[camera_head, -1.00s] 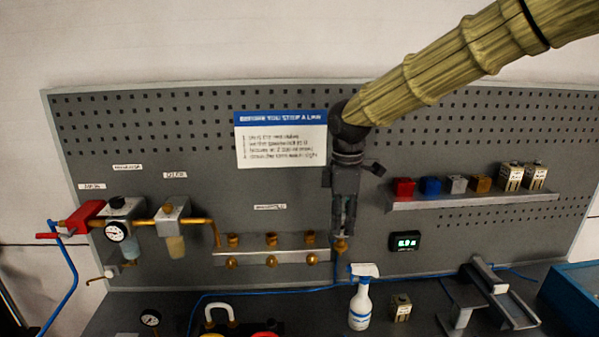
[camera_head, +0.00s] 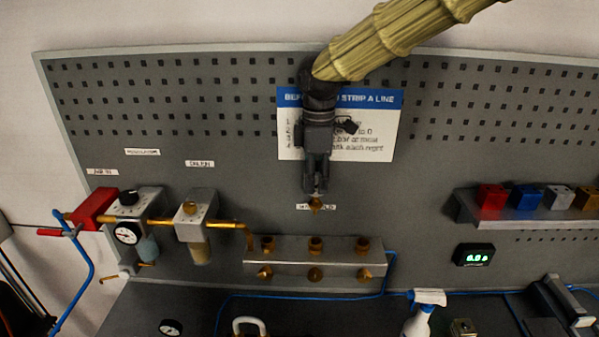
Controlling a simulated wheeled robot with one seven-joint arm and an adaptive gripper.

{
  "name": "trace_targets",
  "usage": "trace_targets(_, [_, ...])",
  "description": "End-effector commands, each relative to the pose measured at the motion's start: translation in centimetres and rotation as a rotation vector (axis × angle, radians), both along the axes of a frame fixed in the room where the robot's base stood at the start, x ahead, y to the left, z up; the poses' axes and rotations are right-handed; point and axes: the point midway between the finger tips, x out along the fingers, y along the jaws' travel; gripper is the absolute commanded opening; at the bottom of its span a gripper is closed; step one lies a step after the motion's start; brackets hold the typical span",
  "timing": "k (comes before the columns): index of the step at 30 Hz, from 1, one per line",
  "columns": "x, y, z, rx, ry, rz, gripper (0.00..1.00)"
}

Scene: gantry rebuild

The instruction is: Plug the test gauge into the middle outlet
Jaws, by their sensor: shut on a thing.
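My gripper (camera_head: 316,190) points straight down in front of the pegboard, shut on what appears to be the test gauge. Only its brass lower end (camera_head: 316,205) shows below the fingers; the rest is hidden, and I see no dial on it. The grey outlet block (camera_head: 290,254) sits low on the board with three brass outlets on top. The middle outlet (camera_head: 316,243) lies straight below the held brass end in the picture, with a visible gap between them. The left outlet (camera_head: 267,243) and right outlet (camera_head: 362,243) stand to either side, with brass fittings on the front face.
Left of the block are a regulator with a dial (camera_head: 127,233), a filter (camera_head: 196,220) and a red valve (camera_head: 93,208). A blue hose (camera_head: 390,268) leaves the block's right end. A dial gauge (camera_head: 171,327) and a spray bottle (camera_head: 420,318) are on the bench.

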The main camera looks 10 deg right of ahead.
Motion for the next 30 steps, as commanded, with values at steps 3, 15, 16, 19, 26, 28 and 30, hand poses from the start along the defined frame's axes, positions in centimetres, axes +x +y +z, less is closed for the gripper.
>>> trace_targets(3, [-0.2, -0.3, -0.1, 0.001, -0.001, -0.004, 0.00])
trace_targets(15, [0.4, -0.5, -2.8, 0.000, 0.005, -0.008, 0.00])
trace_targets(16, [0.4, -0.5, -3.0, 0.000, 0.005, -0.008, 0.00])
trace_targets(19, [0.4, -0.5, -3.8, -0.001, 0.004, -0.008, 0.00])
trace_targets(26, [0.4, -0.3, -5.0, 0.001, 0.003, -0.005, 0.00])
trace_targets(28, [0.4, -0.3, -5.1, 0.001, 0.003, -0.005, 0.00])
trace_targets(30, [0.4, -0.3, -5.2, 0.000, 0.003, -0.005, 0.00])
